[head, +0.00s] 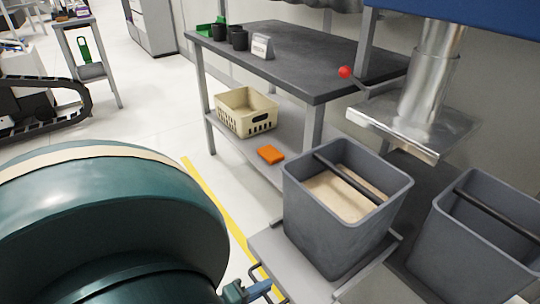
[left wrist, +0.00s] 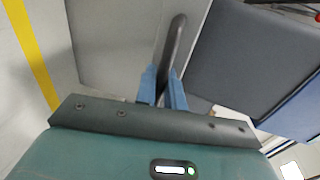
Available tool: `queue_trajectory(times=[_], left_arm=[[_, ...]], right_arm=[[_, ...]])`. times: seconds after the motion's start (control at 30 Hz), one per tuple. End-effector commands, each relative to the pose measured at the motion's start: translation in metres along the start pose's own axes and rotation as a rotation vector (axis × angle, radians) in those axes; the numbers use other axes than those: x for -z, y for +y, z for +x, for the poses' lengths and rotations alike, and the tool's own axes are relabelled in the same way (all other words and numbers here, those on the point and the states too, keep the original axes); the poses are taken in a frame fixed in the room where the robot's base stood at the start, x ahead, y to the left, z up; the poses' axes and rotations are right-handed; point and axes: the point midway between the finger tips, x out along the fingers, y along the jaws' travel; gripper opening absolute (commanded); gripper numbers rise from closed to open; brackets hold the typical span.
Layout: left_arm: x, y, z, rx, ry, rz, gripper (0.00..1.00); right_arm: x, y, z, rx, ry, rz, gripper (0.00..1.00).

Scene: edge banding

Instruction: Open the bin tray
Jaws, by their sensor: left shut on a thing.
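The bin tray (head: 268,244) is a light grey metal platform at the lower middle of the head view, with a dark bar handle on its front edge. A grey bin (head: 330,226) stands upright on it, holding tan material and crossed by a dark bar. My left gripper (head: 246,291) is at the tray's front edge, its blue fingers partly cut off by the frame's bottom. In the left wrist view, the left gripper's blue fingers (left wrist: 163,88) are shut around the dark handle (left wrist: 175,42). My right gripper is not in view.
A second grey bin (head: 478,240) stands at the right. A metal duct (head: 425,90) hangs above the bins. Floor is clear around the yellow line (head: 216,205).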

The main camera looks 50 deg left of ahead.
Motion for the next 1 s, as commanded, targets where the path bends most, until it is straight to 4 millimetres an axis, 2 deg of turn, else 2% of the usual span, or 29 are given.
queue_trajectory(times=[0.4, 0.43, 0.63, 0.87, 1.0], left_arm=[[0.001, 0.001, -0.003, 0.001, 0.000, -0.003, 0.00], [0.001, 0.001, -0.003, 0.000, 0.000, -0.003, 0.13], [0.001, 0.001, -0.002, 0.000, 0.000, -0.002, 0.29], [0.000, 0.001, -0.003, 0.000, -0.001, -0.001, 0.30], [0.000, 0.000, -0.012, -0.003, -0.002, 0.000, 0.30]], right_arm=[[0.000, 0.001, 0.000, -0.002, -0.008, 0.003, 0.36], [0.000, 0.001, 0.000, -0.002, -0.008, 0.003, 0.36], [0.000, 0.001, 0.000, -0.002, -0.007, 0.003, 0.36], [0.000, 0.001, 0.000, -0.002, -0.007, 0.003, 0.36], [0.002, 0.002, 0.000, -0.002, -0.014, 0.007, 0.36]])
